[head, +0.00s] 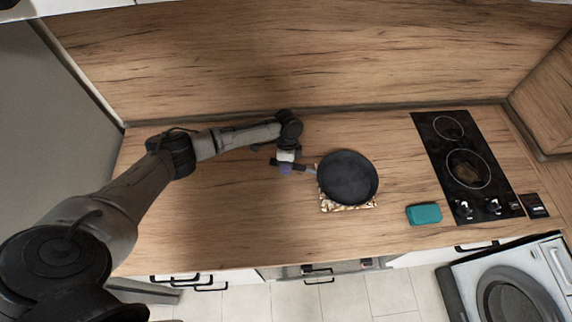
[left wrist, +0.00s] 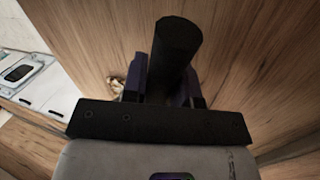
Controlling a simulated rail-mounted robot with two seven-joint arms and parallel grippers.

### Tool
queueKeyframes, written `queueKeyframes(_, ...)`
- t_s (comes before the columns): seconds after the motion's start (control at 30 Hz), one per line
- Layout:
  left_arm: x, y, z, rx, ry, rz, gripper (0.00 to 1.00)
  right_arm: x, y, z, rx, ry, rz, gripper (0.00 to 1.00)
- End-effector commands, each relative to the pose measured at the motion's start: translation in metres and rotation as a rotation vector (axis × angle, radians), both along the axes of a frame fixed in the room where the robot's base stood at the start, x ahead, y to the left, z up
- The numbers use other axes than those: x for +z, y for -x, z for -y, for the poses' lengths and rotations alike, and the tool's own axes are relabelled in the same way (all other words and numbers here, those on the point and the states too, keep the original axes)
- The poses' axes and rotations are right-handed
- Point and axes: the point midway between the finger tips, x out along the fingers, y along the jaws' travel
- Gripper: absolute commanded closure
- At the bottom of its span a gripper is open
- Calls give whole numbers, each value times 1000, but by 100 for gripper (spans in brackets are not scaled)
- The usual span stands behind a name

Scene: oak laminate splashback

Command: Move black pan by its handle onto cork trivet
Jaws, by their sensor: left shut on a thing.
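The black pan (head: 347,178) is in the middle of the wooden counter in the head view, its handle pointing left. The cork trivet (head: 348,207) shows as a speckled edge below and under the pan; most of it is hidden by the pan. Whether the pan touches it I cannot tell. My left gripper (head: 286,167) is shut on the pan's handle. In the left wrist view, the black handle (left wrist: 175,45) stands between the fingers of my left gripper (left wrist: 168,85). A small bit of the trivet (left wrist: 117,86) shows beside it. My right gripper is not in view.
A teal block (head: 424,214) lies on the counter right of the pan. A black cooktop (head: 466,165) is set in the counter farther right. The counter left of the gripper is clear. The wooden splashback (head: 300,60) stands behind.

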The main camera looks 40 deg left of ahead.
Motion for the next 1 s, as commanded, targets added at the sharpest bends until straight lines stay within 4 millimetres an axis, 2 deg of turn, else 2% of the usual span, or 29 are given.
queueKeyframes(1.0, -7, -1, 1, 0, 4, 4, 100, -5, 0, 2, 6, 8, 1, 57)
